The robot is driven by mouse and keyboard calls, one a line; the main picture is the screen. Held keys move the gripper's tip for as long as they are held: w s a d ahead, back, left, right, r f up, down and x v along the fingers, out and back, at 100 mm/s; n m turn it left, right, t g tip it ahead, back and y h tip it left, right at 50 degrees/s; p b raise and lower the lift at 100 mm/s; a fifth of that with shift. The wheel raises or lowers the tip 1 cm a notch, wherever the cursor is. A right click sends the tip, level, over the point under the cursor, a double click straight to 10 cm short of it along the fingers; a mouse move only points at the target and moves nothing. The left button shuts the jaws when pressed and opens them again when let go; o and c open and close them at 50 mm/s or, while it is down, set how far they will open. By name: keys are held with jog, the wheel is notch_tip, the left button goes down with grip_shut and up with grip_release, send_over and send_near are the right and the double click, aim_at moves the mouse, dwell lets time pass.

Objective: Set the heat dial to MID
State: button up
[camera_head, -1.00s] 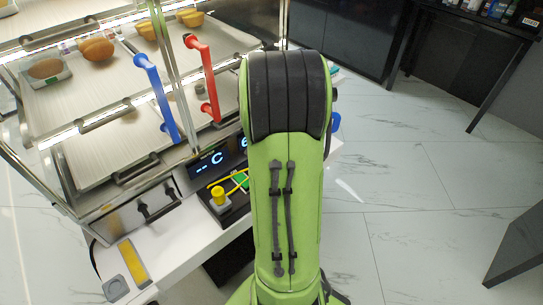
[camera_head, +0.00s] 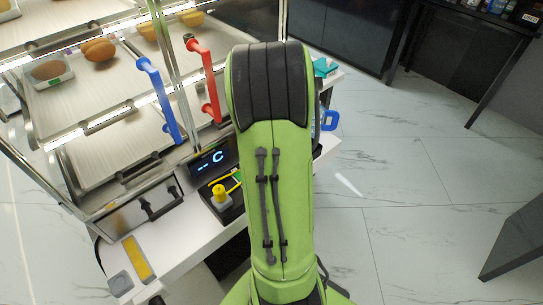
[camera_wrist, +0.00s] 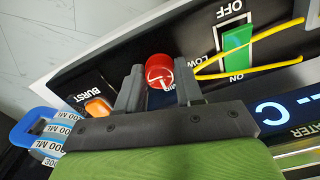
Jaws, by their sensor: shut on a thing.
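The heat dial (camera_wrist: 159,72) is a round red knob with a white mark on its face, in the wrist view. A "LOW" label is printed to its right, and another label close below it is partly covered. My gripper (camera_wrist: 160,67) has one finger on each side of the dial and is shut on it. The dial sits on the dark control panel (camera_wrist: 110,70). In the head view the dial and my gripper are hidden behind my green arm.
A green ON/OFF switch (camera_wrist: 237,44) with yellow wire loops sits right of the dial, an orange BURST button (camera_wrist: 97,107) left. A blue-handled measuring jug (camera_wrist: 60,130) stands at far left. The glass food warmer (camera_head: 110,110) has blue and red door handles.

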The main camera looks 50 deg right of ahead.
jog(key=shift+n, duration=0.3)
jog(key=o, duration=1)
jog(key=shift+r, duration=0.1)
notch_tip(320, 180, up, 16)
jog(key=p, duration=0.5)
jog(key=shift+f, duration=0.2)
